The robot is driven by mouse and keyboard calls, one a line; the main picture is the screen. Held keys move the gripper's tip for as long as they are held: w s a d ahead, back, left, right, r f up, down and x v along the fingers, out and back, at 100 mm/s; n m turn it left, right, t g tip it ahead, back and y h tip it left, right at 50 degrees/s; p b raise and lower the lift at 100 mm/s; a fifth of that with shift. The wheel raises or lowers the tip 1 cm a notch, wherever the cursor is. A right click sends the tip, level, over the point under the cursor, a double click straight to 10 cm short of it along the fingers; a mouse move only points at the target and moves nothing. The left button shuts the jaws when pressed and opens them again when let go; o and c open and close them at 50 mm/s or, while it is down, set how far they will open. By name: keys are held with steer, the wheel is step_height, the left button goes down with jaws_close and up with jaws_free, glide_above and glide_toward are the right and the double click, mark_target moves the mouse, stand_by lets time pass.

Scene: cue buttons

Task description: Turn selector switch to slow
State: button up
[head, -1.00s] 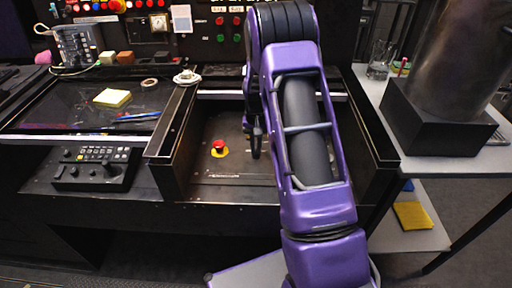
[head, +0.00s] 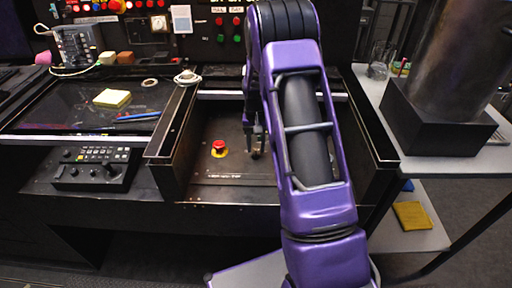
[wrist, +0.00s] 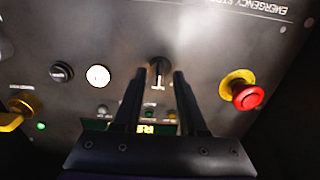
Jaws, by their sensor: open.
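The selector switch (wrist: 158,70) is a small black knob on the dark panel in the wrist view. My gripper (wrist: 159,76) is open, with its two dark fingers on either side of the knob in that view. I cannot tell how deep the fingertips reach or whether they touch the knob. The knob's position labels are too blurred to read. In the head view my gripper (head: 257,145) hangs low over the recessed panel (head: 230,184), right of the red emergency stop button, and my arm hides part of that panel.
The red emergency stop button (wrist: 248,96) on its yellow base sits right of the fingers. A white button (wrist: 98,76), a black button (wrist: 62,72) and a yellow key-like knob (wrist: 14,116) lie to the left. Dark raised walls (head: 178,128) border the recess.

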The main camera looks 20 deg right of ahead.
mark_target(256, 151)
step_height(256, 151, up, 17)
steer(key=p, duration=0.2)
steer(key=shift+f, duration=0.2)
